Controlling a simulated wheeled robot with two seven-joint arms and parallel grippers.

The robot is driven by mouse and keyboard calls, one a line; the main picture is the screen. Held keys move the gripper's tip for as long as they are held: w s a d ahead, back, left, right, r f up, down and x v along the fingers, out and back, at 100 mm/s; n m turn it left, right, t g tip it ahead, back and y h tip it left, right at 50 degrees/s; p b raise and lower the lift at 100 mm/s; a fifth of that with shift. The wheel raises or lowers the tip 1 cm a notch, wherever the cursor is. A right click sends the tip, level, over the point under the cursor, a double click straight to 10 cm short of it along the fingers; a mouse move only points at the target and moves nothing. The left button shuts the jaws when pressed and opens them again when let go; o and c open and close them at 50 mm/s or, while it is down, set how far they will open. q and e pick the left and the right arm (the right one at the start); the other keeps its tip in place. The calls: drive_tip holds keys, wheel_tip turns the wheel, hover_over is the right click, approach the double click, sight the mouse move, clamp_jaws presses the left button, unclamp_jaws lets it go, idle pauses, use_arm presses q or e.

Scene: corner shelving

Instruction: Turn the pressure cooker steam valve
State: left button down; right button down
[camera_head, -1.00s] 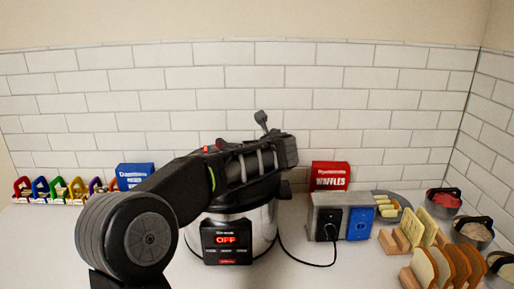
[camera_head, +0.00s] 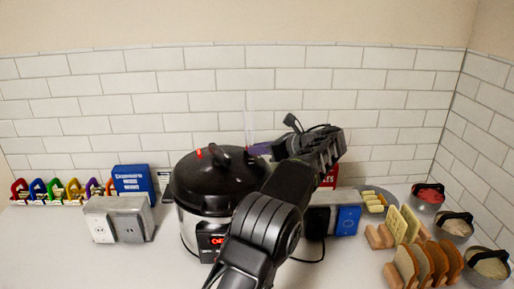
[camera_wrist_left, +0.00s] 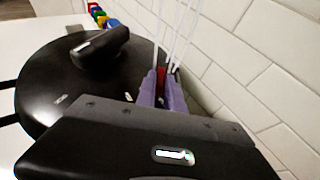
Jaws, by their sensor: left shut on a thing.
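The pressure cooker (camera_head: 192,228) stands on the counter with its black lid (camera_head: 205,185) on. Its red display is partly behind my arm. The lid with its black handle (camera_wrist_left: 100,45) also shows in the wrist view. My left gripper (camera_head: 258,148) reaches behind the lid from the right, its purple fingertips at the lid's back edge. In the wrist view, the purple fingers (camera_wrist_left: 161,88) are closed around a small red piece (camera_wrist_left: 161,78), which looks like the steam valve. Thin white streaks rise there. My right gripper is not in view.
A grey outlet block (camera_head: 132,226) stands left of the cooker; another with a blue face (camera_head: 347,220) stands right. A blue box (camera_head: 133,180) and colourful clips (camera_head: 57,190) are back left. Bread racks (camera_head: 428,262) and bowls (camera_head: 456,227) fill the right. The tiled wall (camera_head: 330,85) is close behind.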

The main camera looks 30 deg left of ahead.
use_arm(q)
drive_tip(key=shift+g, duration=0.3)
drive_tip(key=c, duration=1.4)
unclamp_jaws()
drive_tip(key=shift+c, duration=0.2)
drive_tip(key=v, duration=0.8)
drive_tip(key=shift+a+f, duration=0.1)
